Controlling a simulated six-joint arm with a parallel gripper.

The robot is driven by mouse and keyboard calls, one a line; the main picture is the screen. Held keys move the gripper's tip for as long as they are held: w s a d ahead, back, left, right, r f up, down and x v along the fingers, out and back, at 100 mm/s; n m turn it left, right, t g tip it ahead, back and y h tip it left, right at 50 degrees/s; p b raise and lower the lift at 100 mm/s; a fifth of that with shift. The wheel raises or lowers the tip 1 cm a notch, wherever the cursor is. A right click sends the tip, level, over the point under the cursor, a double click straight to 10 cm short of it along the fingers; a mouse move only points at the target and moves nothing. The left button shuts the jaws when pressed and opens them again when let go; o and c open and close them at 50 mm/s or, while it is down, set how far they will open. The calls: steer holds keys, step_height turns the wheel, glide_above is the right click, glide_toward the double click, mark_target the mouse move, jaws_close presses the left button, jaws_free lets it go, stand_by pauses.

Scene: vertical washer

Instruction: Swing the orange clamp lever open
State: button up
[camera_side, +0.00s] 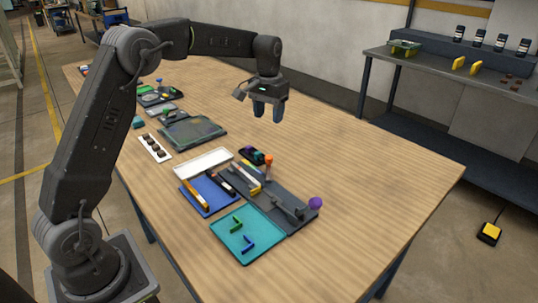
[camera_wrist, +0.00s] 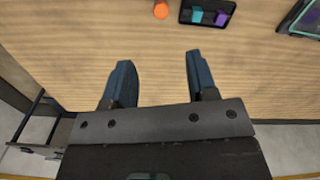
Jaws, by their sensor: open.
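An upright orange piece (camera_side: 268,161), which looks like the clamp lever, stands at the far end of a dark grey fixture plate (camera_side: 283,188). In the wrist view a round orange top (camera_wrist: 160,9) shows at the upper edge, partly cut off. My gripper (camera_side: 267,118) hangs fingers down, well above the table and apart from the orange piece. In the wrist view its two fingers (camera_wrist: 158,60) are spread with only bare wood between them. The clamp's lower parts are too small to make out.
A purple ball (camera_side: 315,203) is at the plate's right end. A small black tray (camera_side: 244,151) holds teal and purple pieces close to the orange piece. A blue tray (camera_side: 213,207), a teal tray (camera_side: 262,246) and a white tray (camera_side: 190,168) lie nearby. The table's right side is clear.

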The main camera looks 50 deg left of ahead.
mark_target(269, 156)
steer(key=f, duration=1.4)
steer(key=shift+w+a+f, duration=0.15)
steer(key=shift+w, duration=0.05)
steer(key=shift+c, duration=0.2)
jaws_close()
